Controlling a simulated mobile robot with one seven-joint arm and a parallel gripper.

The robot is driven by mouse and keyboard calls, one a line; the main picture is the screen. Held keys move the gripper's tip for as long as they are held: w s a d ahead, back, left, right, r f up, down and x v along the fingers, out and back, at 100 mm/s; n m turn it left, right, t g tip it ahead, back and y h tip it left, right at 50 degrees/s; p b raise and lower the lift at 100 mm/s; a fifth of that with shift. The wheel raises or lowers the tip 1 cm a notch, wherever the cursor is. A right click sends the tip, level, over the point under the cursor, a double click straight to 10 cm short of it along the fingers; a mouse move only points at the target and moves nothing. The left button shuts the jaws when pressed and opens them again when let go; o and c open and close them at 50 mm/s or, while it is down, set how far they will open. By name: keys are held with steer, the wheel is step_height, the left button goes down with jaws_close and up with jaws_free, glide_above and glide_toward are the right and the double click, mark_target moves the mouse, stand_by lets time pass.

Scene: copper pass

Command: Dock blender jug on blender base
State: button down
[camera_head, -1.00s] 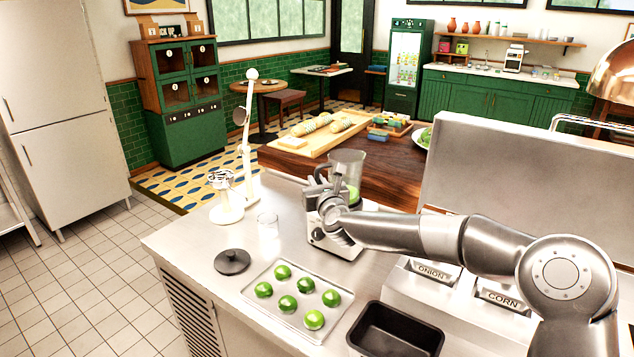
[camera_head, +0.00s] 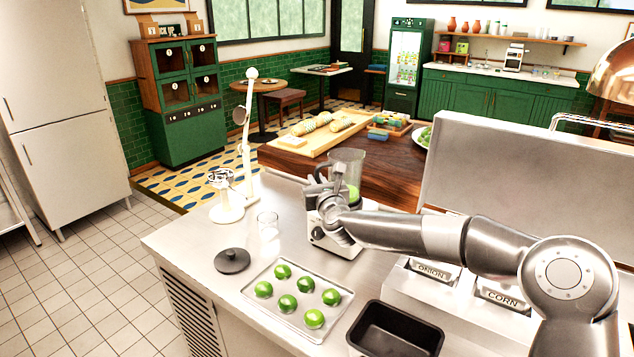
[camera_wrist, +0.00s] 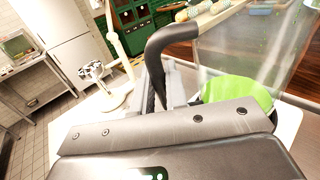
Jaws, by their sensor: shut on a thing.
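The clear blender jug (camera_head: 347,170) with green contents stands upright over the blender base (camera_head: 326,236), partly hidden behind my arm. Whether it is fully seated cannot be told. In the wrist view the jug (camera_wrist: 262,60) fills the right side, with the green contents (camera_wrist: 236,92) low in it and its dark handle (camera_wrist: 172,42) in the middle. My gripper (camera_head: 330,190) is shut on the jug's handle. In the wrist view my gripper (camera_wrist: 165,108) covers the lower part, hiding the joint between jug and base.
A tray of green limes (camera_head: 297,296), a dark round lid (camera_head: 232,261), a clear glass (camera_head: 267,222) and a white juicer (camera_head: 226,198) stand on the counter to the left and front. A black bin (camera_head: 397,330) is at the front. A wooden board (camera_head: 322,140) with bread lies behind.

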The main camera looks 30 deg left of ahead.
steer(key=shift+f, duration=0.6)
steer(key=c, duration=1.7)
jaws_free()
steer(key=shift+d, duration=0.1)
steer(key=v, duration=1)
steer(key=shift+s+d, duration=0.25)
steer(key=shift+s, duration=0.1)
